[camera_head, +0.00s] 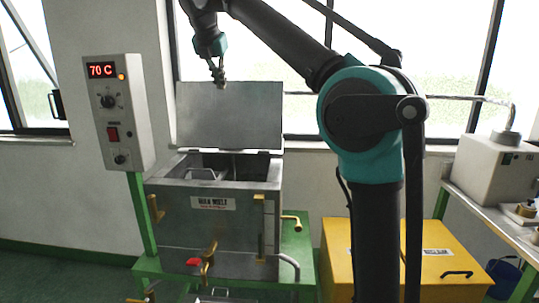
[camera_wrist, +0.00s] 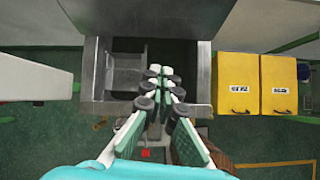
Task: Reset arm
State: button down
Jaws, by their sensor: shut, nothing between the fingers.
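My gripper (camera_head: 217,72) hangs at the end of my raised arm, above the open wax melter (camera_head: 212,228) in the head view. In the wrist view my gripper (camera_wrist: 163,80) points toward the melter's opening, with its fingertips close together and nothing between them. The melter's grey lid (camera_head: 230,115) stands upright behind the opening. It also shows at the top of the wrist view (camera_wrist: 150,15). The melter is a metal box with a label on its front, and its inside is dark and only partly visible.
A control box (camera_head: 115,112) reading 70 C stands left of the melter. A yellow cabinet (camera_head: 450,273) is on the right, and a white machine (camera_head: 490,168) sits on a bench (camera_head: 490,215) at far right. Brass valves and a red handle (camera_head: 194,262) stick out from the melter's front.

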jog(key=s+d+f+m+g, duration=0.1)
jog(key=d+f+m, duration=0.9)
jog(key=f, duration=0.5)
jog(key=s+d+f+m+g, duration=0.1)
jog(key=d+f+m, duration=0.6)
jog(key=d+f, duration=0.55)
jog(key=s+d+f+m, duration=0.4)
jog(key=s+f+m, duration=0.1)
jog(key=s+f, duration=0.3)
jog(key=s+d+f+m, duration=0.3)
jog(key=s+f+m, duration=0.2)
jog(key=f, duration=0.5)
jog(key=s+d+f+m, duration=0.4)
jog(key=s+f+m, duration=0.2)
jog(key=s+f, duration=0.3)
jog(key=shift+s+d+f+g+y, duration=0.3)
jog(key=shift+s+f+g+y, duration=0.1)
jog(key=shift+s, duration=0.4)
